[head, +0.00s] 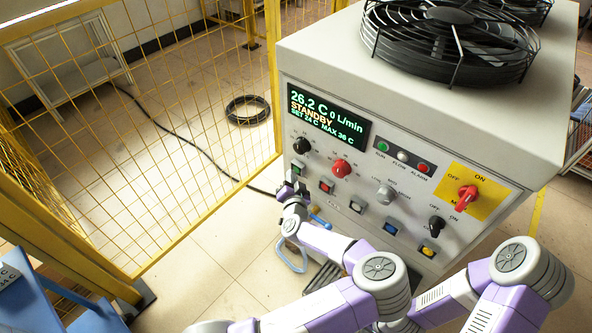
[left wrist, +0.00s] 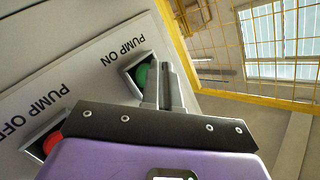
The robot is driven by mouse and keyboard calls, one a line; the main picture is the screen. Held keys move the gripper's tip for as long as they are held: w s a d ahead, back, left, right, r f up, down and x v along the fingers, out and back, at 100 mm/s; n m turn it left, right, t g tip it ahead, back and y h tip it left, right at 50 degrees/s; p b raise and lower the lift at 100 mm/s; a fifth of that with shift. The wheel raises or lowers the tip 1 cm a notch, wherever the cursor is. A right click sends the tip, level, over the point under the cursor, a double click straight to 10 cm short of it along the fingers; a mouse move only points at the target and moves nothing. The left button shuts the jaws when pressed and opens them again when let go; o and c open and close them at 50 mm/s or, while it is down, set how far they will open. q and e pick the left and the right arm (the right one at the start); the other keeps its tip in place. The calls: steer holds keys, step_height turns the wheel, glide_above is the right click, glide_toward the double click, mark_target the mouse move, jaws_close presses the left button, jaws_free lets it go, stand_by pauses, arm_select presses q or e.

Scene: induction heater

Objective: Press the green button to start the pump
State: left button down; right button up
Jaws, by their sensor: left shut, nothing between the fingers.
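The green button (left wrist: 141,76), labelled PUMP ON, sits in a square frame on the grey panel in the left wrist view. In the head view the green button (head: 297,167) is at the panel's left edge, partly hidden by my gripper. My left gripper (head: 289,187) is shut and empty, just in front of this button. In the left wrist view its fingers (left wrist: 164,68) overlap the right side of the button's frame. I cannot tell whether they touch it. The display (head: 328,119) reads STANDBY and 0 L/min. My right gripper is not in view.
A red button (left wrist: 52,144), labelled PUMP OFF, is beside the green one. Knobs, more buttons and a red switch (head: 467,196) continue along the panel. A yellow mesh fence (head: 150,130) stands left of the cabinet. A black cable (head: 190,140) and a blue handle (head: 290,258) are nearby.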

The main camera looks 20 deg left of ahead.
arm_select(q)
steer(key=shift+w+d, duration=0.2)
steer(key=shift+w, duration=0.3)
stand_by(0.8)
steer(key=shift+s, duration=0.1)
steer(key=shift+s+a, duration=0.3)
steer(key=shift+s, duration=0.45)
steer(key=s, duration=0.1)
steer(key=s+a, duration=0.1)
steer(key=s, duration=0.2)
steer(key=shift+s+a+p, duration=0.3)
steer(key=shift+s+p, duration=0.05)
steer(key=shift+s, duration=0.05)
